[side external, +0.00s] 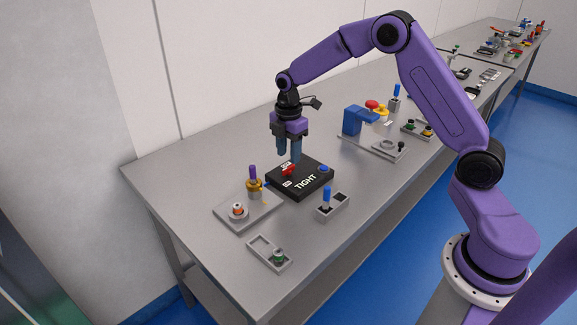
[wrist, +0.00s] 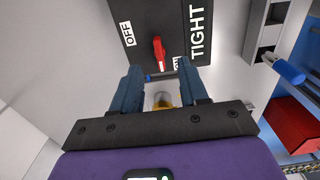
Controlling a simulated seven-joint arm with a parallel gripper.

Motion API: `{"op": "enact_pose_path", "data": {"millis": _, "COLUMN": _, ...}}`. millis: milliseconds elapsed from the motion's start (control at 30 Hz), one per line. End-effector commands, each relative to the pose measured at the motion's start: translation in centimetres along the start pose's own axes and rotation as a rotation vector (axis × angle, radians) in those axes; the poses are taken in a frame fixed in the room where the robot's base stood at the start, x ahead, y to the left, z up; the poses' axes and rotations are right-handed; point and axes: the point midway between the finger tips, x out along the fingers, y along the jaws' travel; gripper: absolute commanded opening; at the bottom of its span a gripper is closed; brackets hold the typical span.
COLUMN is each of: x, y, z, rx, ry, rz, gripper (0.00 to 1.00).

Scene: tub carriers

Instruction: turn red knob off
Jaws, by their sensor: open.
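The red knob (side external: 289,170) sits on top of a black box (side external: 314,183) marked TIGHT, with small white labels beside the knob. In the wrist view the red knob (wrist: 158,52) is a narrow bar, lengthwise up and down in the picture. An OFF label (wrist: 127,34) lies to its upper left, and another label, partly hidden, lies by the right finger. My gripper (side external: 289,155) points down just above the knob. Its blue-grey fingers are apart and empty in the wrist view (wrist: 160,72), with the knob just beyond their tips. I cannot tell whether they touch it.
A plate (side external: 258,209) with an orange-and-grey part and a purple peg in a yellow base (side external: 254,185) stands left of the box. A grey block with a blue peg (side external: 327,198) stands in front, near the table edge. A blue machine (side external: 354,120) is behind right.

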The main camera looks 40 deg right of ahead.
Motion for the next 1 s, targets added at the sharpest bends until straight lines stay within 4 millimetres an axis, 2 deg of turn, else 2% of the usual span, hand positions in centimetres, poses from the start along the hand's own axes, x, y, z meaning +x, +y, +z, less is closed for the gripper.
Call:
{"op": "enact_pose_path", "data": {"millis": 100, "x": 2.2, "y": 0.0, "z": 0.0, "rx": 0.001, "ry": 0.0, "rz": -0.003, "gripper": 0.44}}
{"op": "enact_pose_path", "data": {"millis": 300, "x": 4.5, "y": 0.0, "z": 0.0, "rx": 0.001, "ry": 0.0, "rz": -0.001, "gripper": 0.44}}
{"op": "enact_pose_path", "data": {"millis": 467, "x": 5.3, "y": 0.0, "z": 0.0, "rx": 0.001, "ry": 0.0, "rz": 0.001, "gripper": 0.44}}
{"op": "enact_pose_path", "data": {"millis": 733, "x": 5.4, "y": 0.0, "z": 0.0, "rx": 0.001, "ry": 0.0, "rz": 0.001, "gripper": 0.44}}
{"op": "enact_pose_path", "data": {"millis": 767, "x": 5.4, "y": 0.0, "z": 0.0, "rx": 0.001, "ry": 0.0, "rz": 0.001, "gripper": 0.37}}
{"op": "enact_pose_path", "data": {"millis": 800, "x": 5.4, "y": 0.0, "z": 0.0, "rx": 0.001, "ry": 0.0, "rz": 0.001, "gripper": 0.24}}
{"op": "enact_pose_path", "data": {"millis": 867, "x": 5.4, "y": 0.0, "z": 0.0, "rx": 0.001, "ry": 0.0, "rz": 0.001, "gripper": 0.05}}
{"op": "enact_pose_path", "data": {"millis": 900, "x": 5.4, "y": 0.0, "z": 0.0, "rx": 0.001, "ry": 0.0, "rz": 0.001, "gripper": 0.0}}
{"op": "enact_pose_path", "data": {"millis": 1000, "x": 5.4, "y": 0.0, "z": 0.0, "rx": 0.001, "ry": 0.0, "rz": 0.001, "gripper": 0.0}}
